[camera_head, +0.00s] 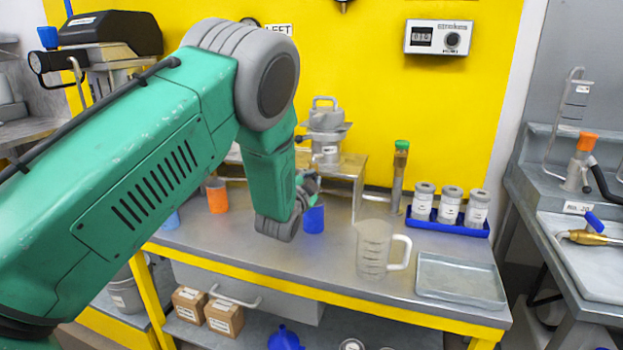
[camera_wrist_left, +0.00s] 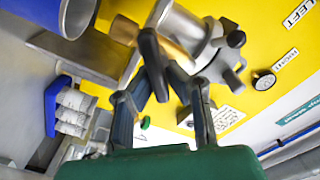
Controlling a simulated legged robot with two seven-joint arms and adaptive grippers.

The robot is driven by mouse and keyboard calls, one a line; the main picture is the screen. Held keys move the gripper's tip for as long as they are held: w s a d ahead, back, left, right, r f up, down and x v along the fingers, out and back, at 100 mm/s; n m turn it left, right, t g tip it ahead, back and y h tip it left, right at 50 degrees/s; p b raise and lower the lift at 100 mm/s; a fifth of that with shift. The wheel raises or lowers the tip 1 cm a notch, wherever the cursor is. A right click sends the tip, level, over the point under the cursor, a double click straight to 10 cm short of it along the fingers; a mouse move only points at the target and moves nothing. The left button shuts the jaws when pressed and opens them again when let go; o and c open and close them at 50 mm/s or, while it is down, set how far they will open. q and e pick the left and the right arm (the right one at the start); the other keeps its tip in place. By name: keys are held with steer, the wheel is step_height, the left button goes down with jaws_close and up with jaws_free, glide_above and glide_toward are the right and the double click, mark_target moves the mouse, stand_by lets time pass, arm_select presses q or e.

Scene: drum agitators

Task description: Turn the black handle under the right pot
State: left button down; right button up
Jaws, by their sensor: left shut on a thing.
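The grey metal pot (camera_head: 325,118) stands on a raised metal shelf against the yellow panel. In the left wrist view the metal pot (camera_wrist_left: 185,35) is close above my fingers. My left gripper (camera_head: 308,190) is below and just in front of the pot; its forearm hides part of this area. In the left wrist view my left gripper (camera_wrist_left: 160,85) has its fingers closed on the dark bar-like handle (camera_wrist_left: 152,60) under the pot. The handle is hidden in the head view. My right gripper is not in view.
A blue cup (camera_head: 314,219) stands just below my left gripper, and an orange cup (camera_head: 217,197) is left of it. A clear jug (camera_head: 374,250), a metal tray (camera_head: 459,278) and a blue rack (camera_head: 445,226) of jars are to the right. The table front is clear.

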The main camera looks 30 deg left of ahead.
arm_select(q)
steer(key=m, duration=0.2)
steer(key=f+m+b, duration=0.1)
steer(key=shift+d+f+m, duration=0.1)
steer(key=shift+d+m, duration=0.15)
steer(key=shift+m, duration=0.15)
steer(key=shift+s+f+m+b, duration=0.15)
steer(key=shift+m+b, duration=0.15)
steer(key=shift+m, duration=0.45)
steer(key=shift+w+f+m+b, duration=0.1)
steer(key=shift+m+b, duration=0.2)
steer(key=shift+m, duration=0.5)
steer(key=shift+s+f+m+b, duration=0.15)
steer(key=shift+m+b, duration=0.15)
steer(key=shift+m, duration=0.45)
steer(key=shift+w, duration=0.1)
steer(key=c, duration=1.6)
jaws_free()
steer(key=shift+r, duration=0.15)
steer(key=shift+r, duration=0.1)
